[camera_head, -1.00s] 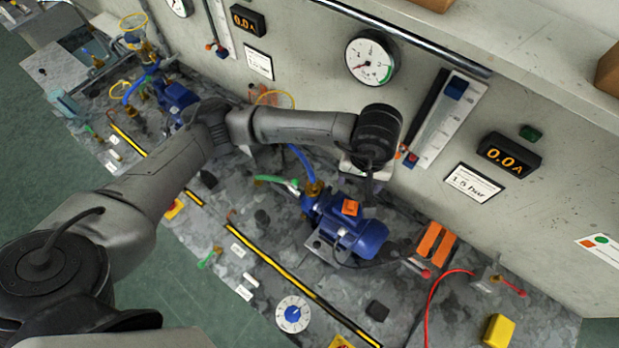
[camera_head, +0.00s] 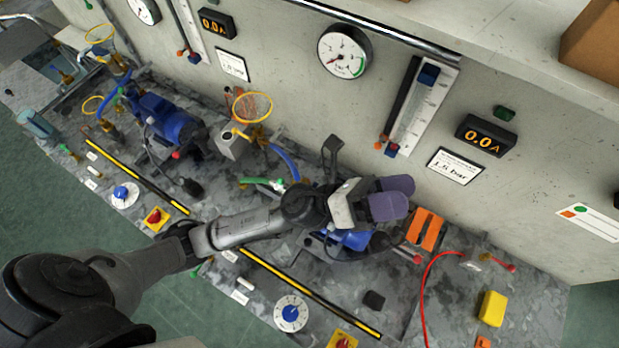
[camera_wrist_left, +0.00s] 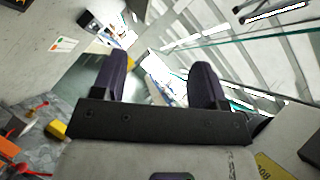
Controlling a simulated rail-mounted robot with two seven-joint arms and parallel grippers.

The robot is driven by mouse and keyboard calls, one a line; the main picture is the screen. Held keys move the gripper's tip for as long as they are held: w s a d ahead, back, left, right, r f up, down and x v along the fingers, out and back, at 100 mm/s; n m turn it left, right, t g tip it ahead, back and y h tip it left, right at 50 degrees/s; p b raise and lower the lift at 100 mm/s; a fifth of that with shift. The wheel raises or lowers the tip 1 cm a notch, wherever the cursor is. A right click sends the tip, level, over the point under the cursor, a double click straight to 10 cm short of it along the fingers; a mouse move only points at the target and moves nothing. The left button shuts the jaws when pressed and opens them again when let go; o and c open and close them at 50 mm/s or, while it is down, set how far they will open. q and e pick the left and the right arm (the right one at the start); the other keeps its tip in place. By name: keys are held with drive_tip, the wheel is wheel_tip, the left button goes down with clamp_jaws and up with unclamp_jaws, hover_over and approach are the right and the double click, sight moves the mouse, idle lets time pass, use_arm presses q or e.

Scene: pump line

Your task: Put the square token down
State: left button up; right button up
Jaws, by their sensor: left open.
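My left gripper (camera_head: 391,197) is above the blue pump (camera_head: 352,240), its two dark purple fingers apart. The left wrist view shows the fingers (camera_wrist_left: 158,88) open with nothing between them. No piece is clearly identifiable as the square token. A blue square piece (camera_head: 428,75) sits near the top of the white scale on the wall. An orange piece (camera_head: 379,145) and a blue piece (camera_head: 391,150) are at the scale's foot. A dark, roughly square piece (camera_head: 374,299) lies on the bench, apart from the gripper. My right gripper is not in view.
An orange block (camera_head: 425,229), a red hose (camera_head: 424,290) and a yellow block (camera_head: 492,307) are right of the pump. A dial (camera_head: 291,313) and a yellow-black strip (camera_head: 310,292) lie in front. A gauge (camera_head: 344,52) and an ammeter (camera_head: 486,136) are on the wall.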

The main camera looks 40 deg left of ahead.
use_arm(q)
drive_tip(key=a+f+n+t+y, duration=0.2)
drive_tip(key=a+f+n+y, duration=0.5)
drive_tip(key=n+y, duration=0.5)
drive_tip(key=a+f+n+t+y, duration=0.2)
drive_tip(key=a+f+n+y, duration=0.6)
drive_tip(key=n, duration=0.7)
drive_tip(key=s+a+f+n+g, duration=0.2)
drive_tip(key=s+f+n+g, duration=0.2)
drive_tip(key=s, duration=0.5)
drive_tip(key=s+a+f+n+g, duration=0.2)
drive_tip(key=s+f+n+g, duration=0.3)
drive_tip(key=s+f+g, duration=0.4)
wheel_tip(320, 180, down, 2)
drive_tip(key=shift+s+f+n+y, duration=0.15)
drive_tip(key=shift+s+n+y, duration=0.15)
drive_tip(key=shift+s+y, duration=0.15)
drive_tip(key=shift+a, duration=0.1)
wheel_tip(320, 180, up, 20)
drive_tip(key=p, duration=2)
